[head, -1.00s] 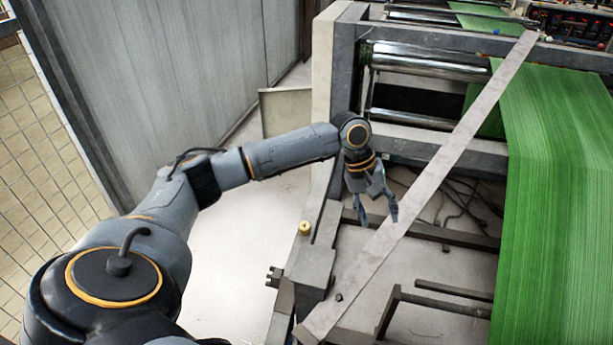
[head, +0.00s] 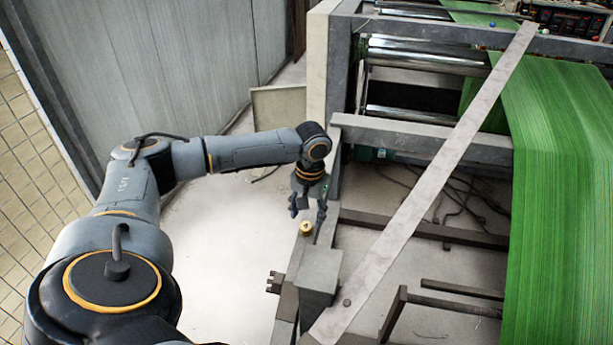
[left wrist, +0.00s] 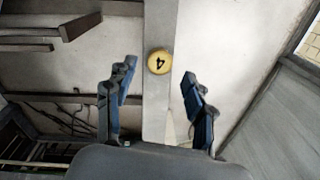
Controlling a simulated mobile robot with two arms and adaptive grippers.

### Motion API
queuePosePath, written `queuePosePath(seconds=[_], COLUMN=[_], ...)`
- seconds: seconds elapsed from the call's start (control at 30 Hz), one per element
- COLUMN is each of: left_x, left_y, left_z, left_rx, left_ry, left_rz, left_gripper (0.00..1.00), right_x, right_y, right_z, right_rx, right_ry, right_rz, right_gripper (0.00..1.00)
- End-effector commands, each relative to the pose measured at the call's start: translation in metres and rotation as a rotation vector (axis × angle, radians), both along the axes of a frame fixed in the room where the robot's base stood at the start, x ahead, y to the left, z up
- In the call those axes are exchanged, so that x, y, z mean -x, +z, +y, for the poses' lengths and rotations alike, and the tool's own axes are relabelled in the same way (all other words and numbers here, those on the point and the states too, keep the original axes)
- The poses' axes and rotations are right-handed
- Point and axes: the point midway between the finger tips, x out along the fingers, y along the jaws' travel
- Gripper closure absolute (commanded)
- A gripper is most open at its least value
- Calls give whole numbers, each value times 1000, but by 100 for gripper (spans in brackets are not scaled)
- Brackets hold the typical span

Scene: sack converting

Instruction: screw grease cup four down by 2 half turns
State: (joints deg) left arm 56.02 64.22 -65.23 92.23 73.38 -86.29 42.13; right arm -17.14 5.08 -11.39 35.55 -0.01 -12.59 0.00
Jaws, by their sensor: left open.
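My right gripper is not in view.
A grey block (head: 319,271) stands on the rail right beside the cup. A long flat bar (head: 430,180) crosses diagonally to the right. Green sack web (head: 560,190) runs down the right side. The pale floor left of the rail is clear.

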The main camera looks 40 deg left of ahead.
Motion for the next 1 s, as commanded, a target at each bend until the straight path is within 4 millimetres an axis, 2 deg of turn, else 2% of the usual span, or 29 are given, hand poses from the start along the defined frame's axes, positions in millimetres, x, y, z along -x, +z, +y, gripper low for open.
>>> queuePosePath(seconds=[0.03, 0.2, 0.57, 0.83, 1.0], left_x=[1, 1, 0, 1, 1], left_y=[-9, -26, -30, -30, -29], left_z=[0, 1, 1, 1, 1], left_rx=[0, -1, 0, 0, -1], left_ry=[0, 0, 0, 0, -4], left_rz=[2, 1, -1, 0, 0], left_gripper=[46, 46, 46, 99, 100], right_x=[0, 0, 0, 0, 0], right_y=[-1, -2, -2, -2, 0], right_z=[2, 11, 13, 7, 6], right_rx=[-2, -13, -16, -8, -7], right_ry=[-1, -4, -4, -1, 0], right_rz=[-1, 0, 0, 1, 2], right_gripper=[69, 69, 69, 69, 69])
